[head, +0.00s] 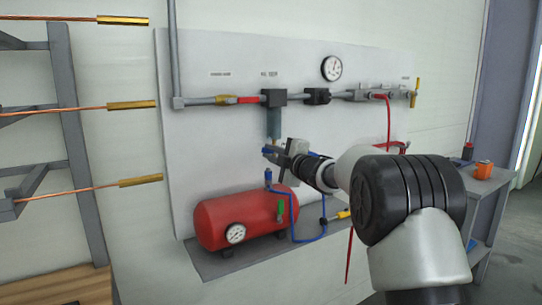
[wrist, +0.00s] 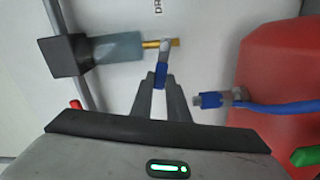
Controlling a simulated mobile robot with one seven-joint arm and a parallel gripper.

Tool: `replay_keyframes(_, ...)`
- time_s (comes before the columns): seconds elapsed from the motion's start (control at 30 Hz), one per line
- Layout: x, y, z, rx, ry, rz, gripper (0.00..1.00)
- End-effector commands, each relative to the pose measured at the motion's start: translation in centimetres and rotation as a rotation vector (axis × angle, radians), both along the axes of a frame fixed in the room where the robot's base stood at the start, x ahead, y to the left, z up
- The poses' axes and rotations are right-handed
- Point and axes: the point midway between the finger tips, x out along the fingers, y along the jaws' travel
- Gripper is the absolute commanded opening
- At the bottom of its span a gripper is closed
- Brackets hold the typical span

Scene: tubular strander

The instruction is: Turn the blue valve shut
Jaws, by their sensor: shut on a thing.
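The blue valve's lever shows between my fingertips in the wrist view (wrist: 160,76). Its small grey and brass body (wrist: 160,44) sits at the end of the grey-blue bowl (wrist: 117,47). In the head view the blue lever (head: 268,150) is small, just below the bowl (head: 274,124), and partly covered by my gripper (head: 274,152). My gripper (wrist: 161,80) is shut on the blue lever, which lies lengthwise between the fingers. The lever's exact angle is hard to tell in the head view.
A blue hose connector (wrist: 210,99) stands close to the right finger, by the red tank (wrist: 285,75). The tank (head: 235,212) rests on a grey shelf (head: 215,266) below. Pipes and a gauge (head: 331,68) are above. Copper rods (head: 130,105) stick out at left.

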Motion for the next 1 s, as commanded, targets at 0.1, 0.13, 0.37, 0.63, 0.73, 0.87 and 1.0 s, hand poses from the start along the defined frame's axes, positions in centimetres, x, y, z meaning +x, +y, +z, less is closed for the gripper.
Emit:
replay_keyframes(0.1, 0.36, 0.15, -0.44, -0.044, -0.033, 0.003, 0.0)
replay_keyframes(0.13, 0.42, 0.15, -0.48, -0.053, -0.039, 0.003, 0.0)
replay_keyframes(0.37, 0.67, 0.09, -0.62, -0.099, -0.068, 0.003, 0.0)
replay_keyframes(0.63, 0.71, 0.07, -0.59, -0.108, -0.075, 0.003, 0.0)
replay_keyframes(0.73, 0.71, 0.07, -0.57, -0.106, -0.075, 0.002, 0.0)
replay_keyframes(0.87, 0.71, 0.07, -0.56, -0.106, -0.074, 0.002, 0.21)
replay_keyframes(1.0, 0.71, 0.05, -0.59, -0.106, -0.073, 0.002, 0.34)
